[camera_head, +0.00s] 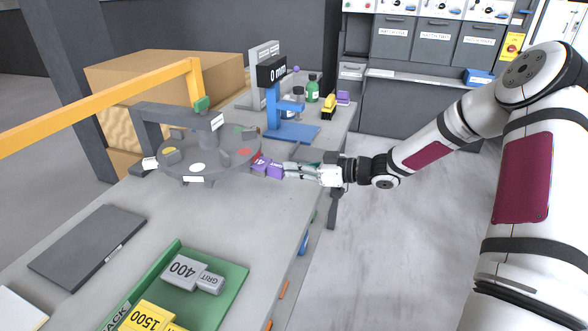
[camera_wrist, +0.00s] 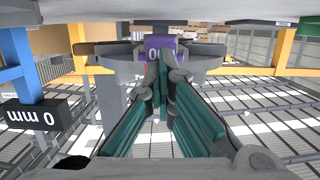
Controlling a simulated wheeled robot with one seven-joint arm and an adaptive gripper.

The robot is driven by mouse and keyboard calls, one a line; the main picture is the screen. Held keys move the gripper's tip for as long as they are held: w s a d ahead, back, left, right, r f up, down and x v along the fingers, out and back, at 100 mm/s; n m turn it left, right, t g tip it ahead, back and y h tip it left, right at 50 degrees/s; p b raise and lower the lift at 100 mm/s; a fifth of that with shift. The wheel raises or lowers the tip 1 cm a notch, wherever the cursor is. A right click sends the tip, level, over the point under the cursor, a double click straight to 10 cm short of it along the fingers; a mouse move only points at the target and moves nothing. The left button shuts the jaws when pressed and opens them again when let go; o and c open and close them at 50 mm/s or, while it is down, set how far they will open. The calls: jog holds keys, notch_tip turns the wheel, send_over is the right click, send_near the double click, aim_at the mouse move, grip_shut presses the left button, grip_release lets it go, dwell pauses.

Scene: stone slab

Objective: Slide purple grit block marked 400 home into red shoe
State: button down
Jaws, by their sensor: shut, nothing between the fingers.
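The purple grit block (camera_head: 261,166) is at the right rim of the round grey turntable, and its marking is only partly legible. In the wrist view the purple block (camera_wrist: 160,42) is straight ahead of the fingertips, with "00" visible. A red patch (camera_head: 244,151), which looks like the red shoe, is on the turntable just beyond the block. I cannot tell how far the block is inside it. My gripper (camera_head: 287,168) is shut and empty, with its fingertips close behind the block's near end. It also shows in the wrist view (camera_wrist: 165,65); contact with the block is unclear.
The turntable (camera_head: 215,165) carries white, yellow and green patches, with a grey bracket over it. A blue gauge stand (camera_head: 290,130) is behind. A green rack (camera_head: 225,297) with grey and yellow blocks lies in front. A dark plate (camera_head: 85,245) lies left. The slab's right edge is near my gripper.

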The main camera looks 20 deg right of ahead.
jog(key=shift+w+a, duration=0.25)
jog(key=shift+a, duration=0.35)
jog(key=shift+w+a, duration=0.15)
jog(key=shift+a, duration=0.1)
jog(key=shift+f, duration=0.1)
jog(key=shift+s+d, duration=0.3)
jog(key=shift+d, duration=0.15)
jog(key=shift+f+p+v, duration=0.15)
jog(key=shift+p+v, duration=0.2)
jog(key=shift+v, duration=0.5)
jog(key=shift+f+p+v, duration=0.2)
jog(key=shift+p+v, duration=0.15)
jog(key=shift+v, duration=0.5)
jog(key=v, duration=1.1)
jog(key=shift+d+r, duration=0.2)
jog(key=shift+s, duration=0.1)
